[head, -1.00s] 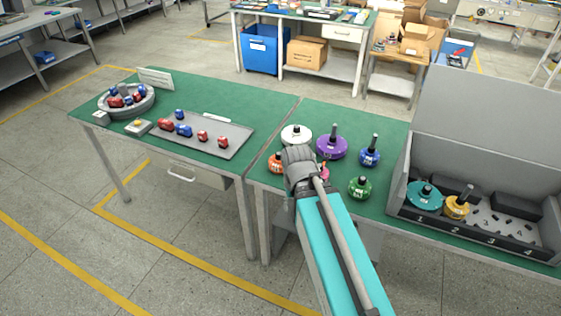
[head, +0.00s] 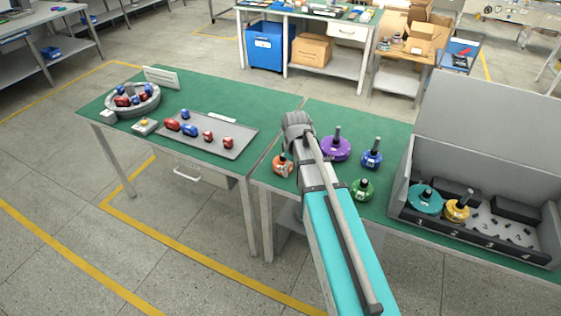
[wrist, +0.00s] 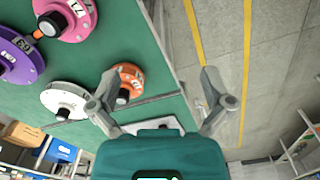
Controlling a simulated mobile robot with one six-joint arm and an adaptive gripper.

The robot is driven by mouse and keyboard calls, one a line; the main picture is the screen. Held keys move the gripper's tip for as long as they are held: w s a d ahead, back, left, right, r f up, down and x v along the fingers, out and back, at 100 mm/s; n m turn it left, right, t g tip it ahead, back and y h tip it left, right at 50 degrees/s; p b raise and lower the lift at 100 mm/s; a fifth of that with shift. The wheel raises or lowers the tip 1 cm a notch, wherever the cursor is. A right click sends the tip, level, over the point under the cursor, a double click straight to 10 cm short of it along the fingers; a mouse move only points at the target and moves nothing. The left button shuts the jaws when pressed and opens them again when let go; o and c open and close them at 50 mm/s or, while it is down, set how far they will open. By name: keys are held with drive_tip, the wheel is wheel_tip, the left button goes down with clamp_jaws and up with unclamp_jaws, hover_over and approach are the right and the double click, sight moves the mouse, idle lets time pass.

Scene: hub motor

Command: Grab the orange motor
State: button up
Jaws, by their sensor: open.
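The orange motor (head: 282,168) stands on the green table near its left edge, just left of my arm in the head view. In the wrist view the orange motor (wrist: 130,77) is near the table edge, partly behind the left finger of my gripper (wrist: 160,72). My gripper is open with nothing between its fingers. The motor lies beside the left finger rather than centred between the two. In the head view the fingers are hidden behind my own wrist.
A white motor (wrist: 62,96), a pink motor (wrist: 82,18) and a purple motor (head: 335,149) stand close by. Blue (head: 371,154) and green (head: 361,190) motors are farther right. A grey bin (head: 478,238) holds teal and yellow motors. Bare floor lies beyond the table edge.

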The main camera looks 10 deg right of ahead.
drive_tip(key=w+r+n+p, duration=0.3)
drive_tip(key=w+n, duration=0.5)
drive_tip(key=w, duration=0.8)
drive_tip(key=shift+r+n+p, duration=0.3)
drive_tip(key=shift+r, duration=0.35)
drive_tip(key=shift+d+f, duration=0.1)
drive_tip(key=shift+f, duration=0.05)
wheel_tip(320, 180, down, 8)
drive_tip(key=b, duration=0.8)
drive_tip(key=shift+f+b, duration=0.15)
drive_tip(key=shift+b, duration=0.2)
drive_tip(key=shift+f+b, duration=2.6)
